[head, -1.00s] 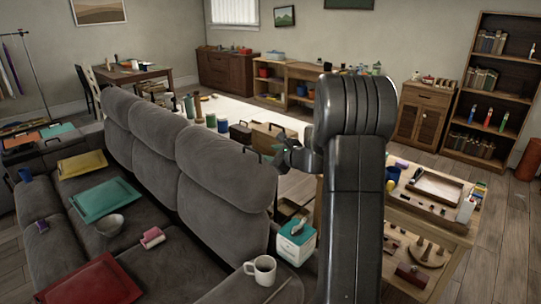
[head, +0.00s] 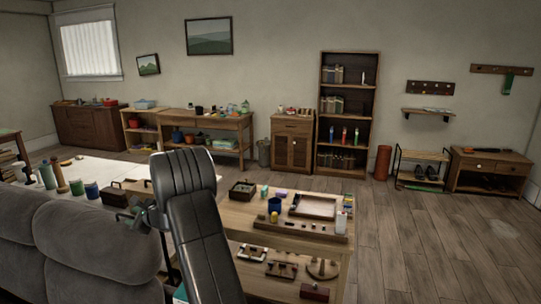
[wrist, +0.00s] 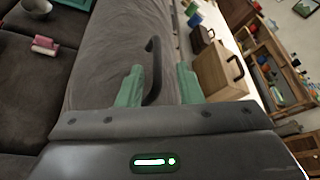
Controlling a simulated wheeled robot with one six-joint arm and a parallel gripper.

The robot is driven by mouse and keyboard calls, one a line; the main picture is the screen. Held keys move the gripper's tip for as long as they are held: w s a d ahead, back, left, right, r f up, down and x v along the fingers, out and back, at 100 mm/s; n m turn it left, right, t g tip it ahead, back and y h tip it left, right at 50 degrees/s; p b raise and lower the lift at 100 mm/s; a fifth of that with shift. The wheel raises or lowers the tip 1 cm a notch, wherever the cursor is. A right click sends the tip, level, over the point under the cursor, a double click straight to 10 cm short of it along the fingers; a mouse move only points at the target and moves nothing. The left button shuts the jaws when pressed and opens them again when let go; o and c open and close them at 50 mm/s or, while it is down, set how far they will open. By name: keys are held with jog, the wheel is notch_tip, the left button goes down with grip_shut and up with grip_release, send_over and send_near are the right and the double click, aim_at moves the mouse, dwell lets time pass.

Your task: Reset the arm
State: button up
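My arm rises in the front of the head view, bent at the top. My gripper (head: 136,216) points left over the end of the sofa back, partly hidden by the arm. In the wrist view the two green fingers of my gripper (wrist: 160,68) stand well apart. A black curved bar (wrist: 154,72) shows between them, close to the left finger. I cannot tell what it belongs to, and the fingers are not closed on it.
The grey sofa (head: 90,250) is close at left. A wooden table (head: 240,215) with a tray (head: 313,206) and small items is at right of the arm. A wooden box (wrist: 215,72) with a black handle is beyond the sofa back. Open floor (head: 420,240) lies at right.

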jog(key=shift+p+x, duration=0.6)
jog(key=shift+x, duration=1.65)
jog(key=shift+d, duration=0.15)
